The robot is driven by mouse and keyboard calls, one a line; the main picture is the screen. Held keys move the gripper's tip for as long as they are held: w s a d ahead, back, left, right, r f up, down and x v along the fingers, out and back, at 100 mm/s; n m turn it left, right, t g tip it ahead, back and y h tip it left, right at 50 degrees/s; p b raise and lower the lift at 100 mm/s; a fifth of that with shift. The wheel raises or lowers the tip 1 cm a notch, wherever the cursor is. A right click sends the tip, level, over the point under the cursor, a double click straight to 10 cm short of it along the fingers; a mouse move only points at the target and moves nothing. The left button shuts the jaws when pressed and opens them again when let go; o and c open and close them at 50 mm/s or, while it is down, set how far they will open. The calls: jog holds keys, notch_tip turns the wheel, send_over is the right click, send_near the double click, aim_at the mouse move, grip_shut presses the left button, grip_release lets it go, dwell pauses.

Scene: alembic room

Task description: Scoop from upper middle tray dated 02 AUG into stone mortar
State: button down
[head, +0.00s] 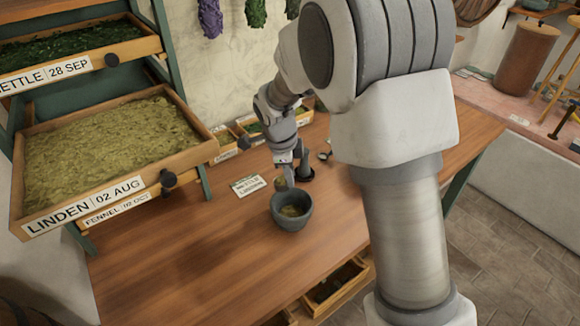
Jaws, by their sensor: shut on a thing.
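The tray labelled LINDEN 02 AUG (195,157) is at the left, pulled out of its rack and full of yellow-green dried herb. The grey stone mortar (293,222) stands upright on the wooden table, with some yellowish matter inside. My gripper (284,168) points down just behind and above the mortar. It is shut on a small tool, seemingly a scoop (281,184), whose olive-coloured end shows just above and behind the mortar's far rim. I cannot tell whether it touches the rim or what it carries.
A NETTLE 28 SEP tray (112,60) is above the linden tray, a FENNEL tray (115,211) below. A card (248,185) lies left of the mortar. The table's front left is clear.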

jog(key=shift+r+g+h+p, duration=0.2)
jog(key=shift+g+h+p, duration=1.1)
jog(key=shift+p, duration=2.7)
jog(key=shift+n+g+p, duration=0.3)
jog(key=shift+g+p, duration=0.2)
jog(key=shift+p, duration=0.15)
jog(key=shift+f+g+h, duration=0.2)
jog(key=shift+g+h, duration=0.1)
jog(key=shift+f+g+h, duration=0.15)
jog(key=shift+g+h, duration=0.45)
jog(key=shift+g, duration=0.3)
jog(key=shift+n+g+h+b, duration=0.3)
jog(key=shift+g+h+b, duration=0.4)
jog(key=shift+g+b, duration=0.2)
jog(key=shift+r, duration=0.25)
